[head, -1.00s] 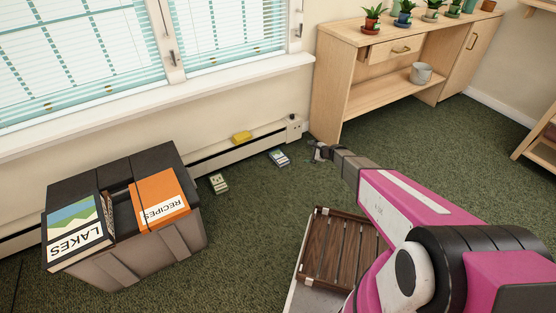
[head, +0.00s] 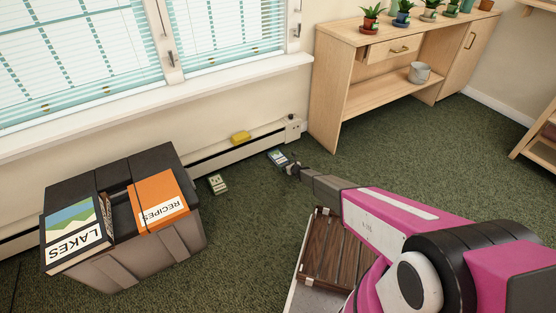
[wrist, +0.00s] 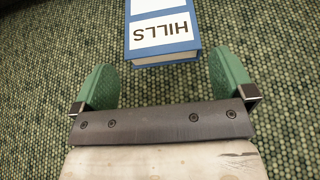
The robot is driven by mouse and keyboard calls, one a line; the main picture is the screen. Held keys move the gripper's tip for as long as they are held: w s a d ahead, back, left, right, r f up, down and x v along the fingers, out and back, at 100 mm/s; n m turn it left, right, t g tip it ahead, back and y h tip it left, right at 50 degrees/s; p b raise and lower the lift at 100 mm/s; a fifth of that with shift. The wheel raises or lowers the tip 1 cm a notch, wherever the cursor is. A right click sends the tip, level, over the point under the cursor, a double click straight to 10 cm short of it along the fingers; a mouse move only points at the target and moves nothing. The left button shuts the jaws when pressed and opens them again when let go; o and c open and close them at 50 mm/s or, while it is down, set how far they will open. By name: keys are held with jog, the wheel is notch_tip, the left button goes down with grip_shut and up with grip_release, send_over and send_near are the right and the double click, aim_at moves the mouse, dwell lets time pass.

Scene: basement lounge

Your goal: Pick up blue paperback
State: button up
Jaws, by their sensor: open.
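The blue paperback (head: 277,157) lies flat on the green carpet near the baseboard heater in the head view. In the wrist view the blue paperback (wrist: 163,35) shows a white label reading HILLS, upside down; its far end is cut off by the top edge. My gripper (wrist: 161,75) is open and empty, with its green fingers either side of a gap. The book's near edge sits just ahead of that gap, roughly centred. In the head view my gripper (head: 293,168) is at the book's near right end and hides part of it.
A small pale book (head: 217,184) lies to the left. A dark storage box (head: 170,245) bears two large books. A wooden shelf unit (head: 330,90) stands right. Carpet around the book is clear.

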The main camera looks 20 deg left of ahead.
aim_at(283, 161)
jog(key=x, duration=0.5)
jog(key=shift+w+a, duration=0.25)
jog(key=shift+w, duration=0.05)
jog(key=c, duration=0.7)
